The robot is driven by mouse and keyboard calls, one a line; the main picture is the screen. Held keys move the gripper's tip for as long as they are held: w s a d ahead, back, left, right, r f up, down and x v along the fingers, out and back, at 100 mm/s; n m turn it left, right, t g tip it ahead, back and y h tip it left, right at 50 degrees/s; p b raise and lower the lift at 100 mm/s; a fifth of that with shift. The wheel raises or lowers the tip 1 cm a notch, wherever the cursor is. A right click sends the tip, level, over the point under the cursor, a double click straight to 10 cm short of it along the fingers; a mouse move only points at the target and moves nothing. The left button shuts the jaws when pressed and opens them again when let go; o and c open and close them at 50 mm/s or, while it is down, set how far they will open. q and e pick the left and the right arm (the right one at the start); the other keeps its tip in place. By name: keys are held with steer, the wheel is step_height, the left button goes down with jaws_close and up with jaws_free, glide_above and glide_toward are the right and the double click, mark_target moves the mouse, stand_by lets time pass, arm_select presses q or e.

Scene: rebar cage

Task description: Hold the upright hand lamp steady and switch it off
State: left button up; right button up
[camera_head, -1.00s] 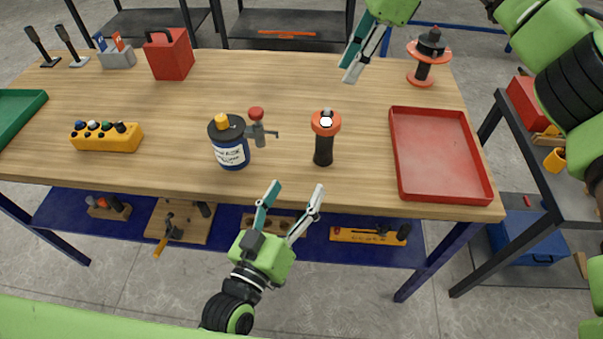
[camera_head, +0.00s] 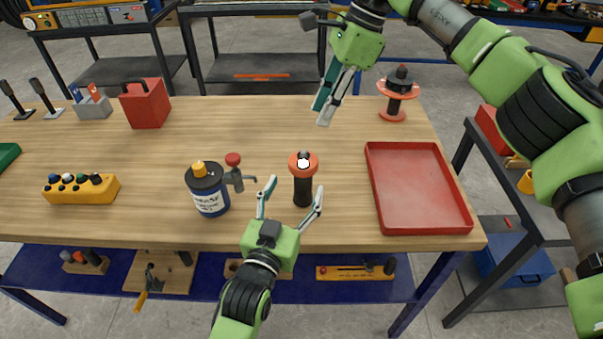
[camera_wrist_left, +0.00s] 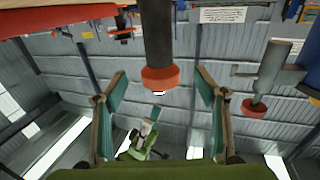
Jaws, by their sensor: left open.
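The hand lamp (camera_head: 303,190) stands upright on the workbench, with a black body and an orange head whose top shows a bright white spot. My left gripper (camera_head: 292,196) is open at the bench's front side, its fingertips close to the lamp's body. In the left wrist view the picture is inverted; the lamp (camera_wrist_left: 158,45) hangs between the two spread fingers, with a gap on each side. The switch is not discernible. My right gripper (camera_head: 322,114) is above the back of the bench, pointing down, away from the lamp; its finger opening is unclear.
A blue can (camera_head: 208,194) and a grey pump with a red knob (camera_head: 234,174) stand left of the lamp. A red tray (camera_head: 471,220) lies to the right. An orange-flanged spool (camera_head: 398,93) is at the back. Bench space behind the lamp is clear.

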mark_target(299, 181)
arm_select(q)
steer(key=x, duration=0.6)
steer(key=shift+w, duration=0.1)
steer(key=c, duration=1.4)
steer(key=shift+c, duration=0.2)
arm_select(e)
jaws_close()
